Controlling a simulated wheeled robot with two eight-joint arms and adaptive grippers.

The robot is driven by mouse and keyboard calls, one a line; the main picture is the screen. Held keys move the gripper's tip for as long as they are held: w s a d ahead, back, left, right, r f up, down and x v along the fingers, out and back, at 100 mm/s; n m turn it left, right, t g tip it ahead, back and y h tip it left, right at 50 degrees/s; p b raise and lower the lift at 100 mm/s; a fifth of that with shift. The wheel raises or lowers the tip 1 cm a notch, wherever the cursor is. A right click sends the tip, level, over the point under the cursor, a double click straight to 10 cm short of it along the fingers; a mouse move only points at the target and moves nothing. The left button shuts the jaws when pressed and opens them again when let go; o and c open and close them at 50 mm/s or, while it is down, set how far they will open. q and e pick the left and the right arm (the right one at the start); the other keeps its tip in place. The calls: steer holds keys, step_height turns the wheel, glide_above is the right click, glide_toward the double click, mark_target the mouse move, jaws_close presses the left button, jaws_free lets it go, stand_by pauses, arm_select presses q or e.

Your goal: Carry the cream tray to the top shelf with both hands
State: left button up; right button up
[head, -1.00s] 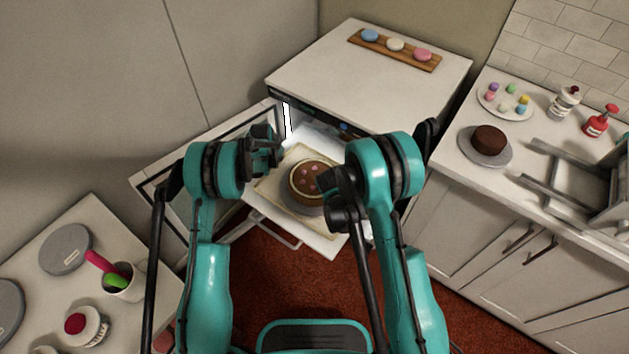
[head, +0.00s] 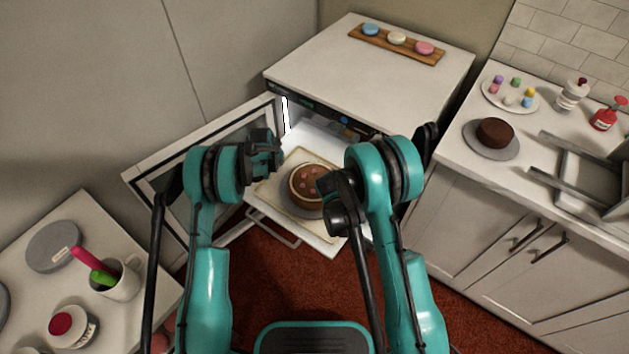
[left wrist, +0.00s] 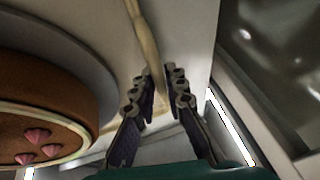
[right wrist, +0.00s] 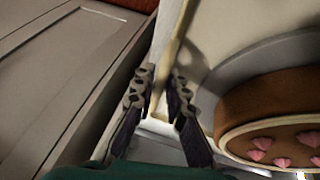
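The cream tray (head: 269,191) lies on a white pulled-out shelf in front of the open cabinet (head: 370,90), with a brown cake (head: 308,185) on it. My left gripper (head: 277,150) is at the tray's left side. In the left wrist view my left gripper (left wrist: 157,88) has its fingers apart, with the tray rim (left wrist: 148,50) between them. My right gripper (head: 328,188) is at the tray's right side. In the right wrist view my right gripper (right wrist: 162,84) has its fingers apart on either side of the rim (right wrist: 179,42). The cabinet's inner shelves are mostly hidden.
The cabinet door (head: 150,170) stands open on the left. A wooden board (head: 400,43) with macarons lies on the cabinet. The right counter holds a chocolate cake (head: 495,131), a plate of sweets and bottles. The left counter holds a mug (head: 122,280) and discs. Red floor lies below.

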arm_select(q)
steer(key=shift+o, duration=0.9)
steer(key=shift+r, duration=0.1)
arm_select(e)
steer(key=shift+o, duration=0.9)
steer(key=shift+r, duration=0.1)
steer(key=shift+r, duration=0.1)
arm_select(q)
steer(key=d+v, duration=0.1)
steer(key=v, duration=1.1)
steer(key=shift+a, duration=0.45)
arm_select(e)
steer(key=v, duration=1.2)
arm_select(q)
steer(key=shift+r, duration=0.15)
